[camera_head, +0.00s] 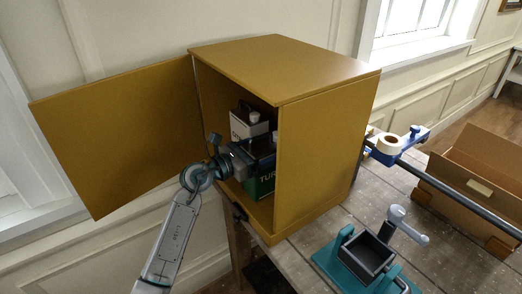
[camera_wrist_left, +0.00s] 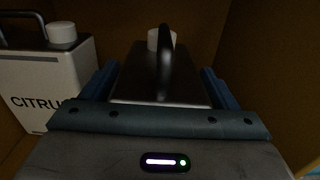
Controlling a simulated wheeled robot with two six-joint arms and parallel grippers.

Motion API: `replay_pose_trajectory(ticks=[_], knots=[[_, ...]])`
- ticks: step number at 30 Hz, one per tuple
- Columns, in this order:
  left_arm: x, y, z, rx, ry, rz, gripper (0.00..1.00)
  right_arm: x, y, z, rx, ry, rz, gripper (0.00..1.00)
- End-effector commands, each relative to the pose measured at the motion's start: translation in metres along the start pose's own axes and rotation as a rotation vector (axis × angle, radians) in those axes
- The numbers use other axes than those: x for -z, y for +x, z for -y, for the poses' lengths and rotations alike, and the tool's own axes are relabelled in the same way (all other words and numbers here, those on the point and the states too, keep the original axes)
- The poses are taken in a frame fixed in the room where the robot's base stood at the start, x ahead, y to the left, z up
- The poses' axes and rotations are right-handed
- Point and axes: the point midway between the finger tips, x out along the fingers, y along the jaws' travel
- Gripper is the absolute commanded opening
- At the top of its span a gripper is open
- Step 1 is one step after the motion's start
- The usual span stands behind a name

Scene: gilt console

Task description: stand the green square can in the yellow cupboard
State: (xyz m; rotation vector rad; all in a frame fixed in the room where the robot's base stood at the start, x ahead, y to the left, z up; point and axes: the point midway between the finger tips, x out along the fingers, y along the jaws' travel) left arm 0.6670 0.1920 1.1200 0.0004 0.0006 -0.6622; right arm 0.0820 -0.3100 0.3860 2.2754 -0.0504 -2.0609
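The yellow cupboard (camera_head: 318,150) stands on the table, its door (camera_head: 120,130) swung open to the left. The green square can (camera_head: 262,186), with part of a white label showing, is upright inside it. In the left wrist view its dark top (camera_wrist_left: 130,82) shows a black handle and a white cap. My left gripper (camera_head: 245,157) reaches in through the open front. In the left wrist view the blue fingers of the left gripper (camera_wrist_left: 159,82) lie close along both sides of the can and look shut on it. The can's base is partly hidden. My right gripper is out of view.
A white can marked CITRUS (camera_wrist_left: 40,85) stands beside the green can inside the cupboard; it also shows in the head view (camera_head: 243,127). A teal vise (camera_head: 350,262), a tape roll on a blue holder (camera_head: 390,145) and a cardboard box (camera_head: 475,175) are to the right.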

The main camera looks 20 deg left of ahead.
Motion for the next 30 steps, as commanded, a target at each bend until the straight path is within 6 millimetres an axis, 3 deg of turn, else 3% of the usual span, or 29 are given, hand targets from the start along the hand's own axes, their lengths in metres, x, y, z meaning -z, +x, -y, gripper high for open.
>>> replay_pose_trajectory(ticks=[13, 30], knots=[[0.0, -0.006, -0.001, -0.001, 0.003, -0.001, 0.9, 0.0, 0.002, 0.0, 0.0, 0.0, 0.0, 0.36], [0.002, -0.091, -0.001, -0.001, 0.005, -0.004, 0.9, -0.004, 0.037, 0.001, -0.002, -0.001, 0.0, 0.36]])
